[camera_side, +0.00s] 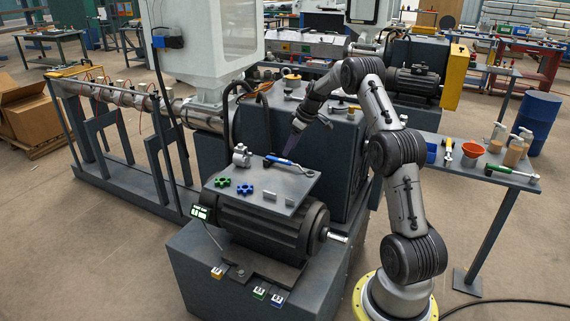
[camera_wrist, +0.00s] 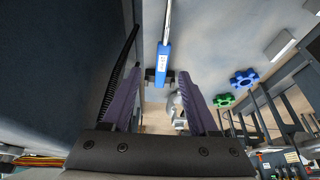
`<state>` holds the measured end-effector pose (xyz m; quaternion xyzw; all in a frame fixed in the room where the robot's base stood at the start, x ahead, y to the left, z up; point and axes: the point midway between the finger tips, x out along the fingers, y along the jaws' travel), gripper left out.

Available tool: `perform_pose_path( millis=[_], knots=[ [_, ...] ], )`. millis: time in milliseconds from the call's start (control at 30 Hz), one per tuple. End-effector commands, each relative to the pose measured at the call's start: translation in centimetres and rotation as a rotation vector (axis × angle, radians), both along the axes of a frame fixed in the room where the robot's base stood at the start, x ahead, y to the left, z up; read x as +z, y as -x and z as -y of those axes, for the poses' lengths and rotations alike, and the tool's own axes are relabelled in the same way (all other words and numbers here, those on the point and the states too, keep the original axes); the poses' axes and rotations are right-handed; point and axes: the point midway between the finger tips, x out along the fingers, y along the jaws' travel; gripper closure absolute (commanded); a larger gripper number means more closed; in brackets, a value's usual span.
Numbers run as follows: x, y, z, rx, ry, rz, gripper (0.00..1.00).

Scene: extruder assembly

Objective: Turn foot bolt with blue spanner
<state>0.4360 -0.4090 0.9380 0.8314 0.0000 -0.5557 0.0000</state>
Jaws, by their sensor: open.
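The blue spanner (camera_side: 280,160) lies on the flat plate on top of the motor, its bare metal shaft pointing right in the side view. Its blue handle (camera_wrist: 163,60) shows in the wrist view just at my fingertips. My gripper (camera_side: 289,152) is above the plate, pointing down at the handle. In the wrist view my gripper (camera_wrist: 166,77) has its two purple fingers apart, with the handle in line with the gap; I cannot tell whether they touch it. The motor's foot (camera_side: 240,271) sits low on the grey base; its bolts are too small to make out clearly.
A green star knob (camera_side: 222,182) and a blue star knob (camera_side: 243,188) lie on the plate (camera_side: 270,208). A metal fitting (camera_side: 241,156) stands at its back left. Coloured tags (camera_side: 259,293) mark the base. A side table (camera_side: 480,168) holds tools and bottles.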

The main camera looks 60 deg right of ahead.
Motion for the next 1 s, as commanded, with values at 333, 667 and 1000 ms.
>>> perform_pose_path(
  millis=[333,667,1000],
  knots=[
    [-3.3,-0.7,-0.5,0.000,-0.004,-0.002,0.40],
    [-5.1,-1.6,-0.4,0.001,0.000,0.001,0.40],
    [-5.1,-1.6,-0.4,0.000,0.000,0.000,0.90]
  ],
)
